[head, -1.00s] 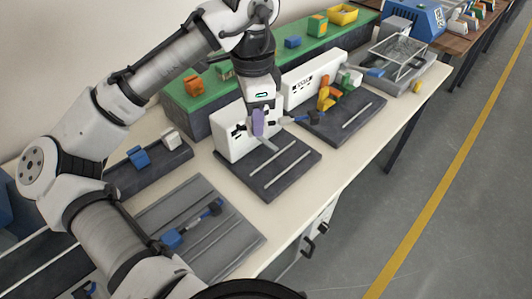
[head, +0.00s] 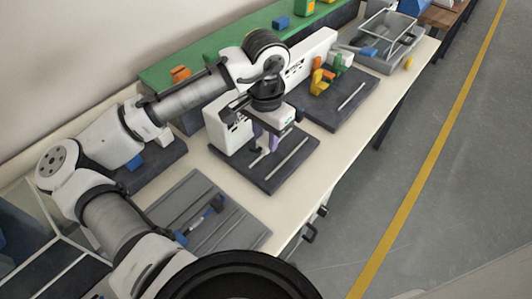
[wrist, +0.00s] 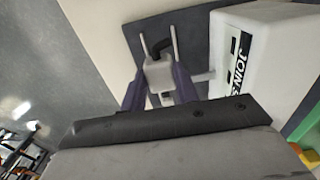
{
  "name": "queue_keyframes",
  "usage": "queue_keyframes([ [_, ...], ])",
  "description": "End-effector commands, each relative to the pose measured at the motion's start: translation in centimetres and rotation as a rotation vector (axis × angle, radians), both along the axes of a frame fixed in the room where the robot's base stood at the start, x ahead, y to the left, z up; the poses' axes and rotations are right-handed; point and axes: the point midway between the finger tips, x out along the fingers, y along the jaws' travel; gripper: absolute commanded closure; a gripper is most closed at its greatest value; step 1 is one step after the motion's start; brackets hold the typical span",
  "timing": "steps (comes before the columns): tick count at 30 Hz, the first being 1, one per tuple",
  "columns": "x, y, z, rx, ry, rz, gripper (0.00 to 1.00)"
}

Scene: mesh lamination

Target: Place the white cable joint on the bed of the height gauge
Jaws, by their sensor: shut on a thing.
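My gripper (wrist: 158,82) has two purple fingers, shut on the white cable joint (wrist: 157,72), which has a short black curved cable. In the head view my gripper (head: 265,142) is over the dark bed (head: 285,172) of the near height gauge, close beside its white upright housing (head: 222,133). The housing also shows at the right of the wrist view (wrist: 265,60), with a "JOINT" label. The dark bed (wrist: 140,40) lies behind the joint there. In the head view my wrist and fingers mostly hide the joint. I cannot tell whether it touches the bed.
A second gauge bed (head: 330,112) with orange, yellow and green parts stands beyond. A grey grooved mat (head: 190,195) with a blue-ended tool (head: 205,213) lies nearer. A green-topped shelf (head: 215,60) runs behind. The aisle floor (head: 450,200) is clear.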

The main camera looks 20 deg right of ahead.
Motion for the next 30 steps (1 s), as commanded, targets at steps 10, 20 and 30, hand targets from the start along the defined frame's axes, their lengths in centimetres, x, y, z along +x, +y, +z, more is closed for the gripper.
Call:
queue_keyframes([
  [10, 0.0, 0.0, -4.5, 0.0, 0.001, 0.0, 0.94],
  [20, 0.1, 0.0, -7.7, 0.0, -0.002, -0.001, 0.94],
  [30, 0.0, 0.0, -7.9, 0.0, -0.001, 0.0, 0.66],
])
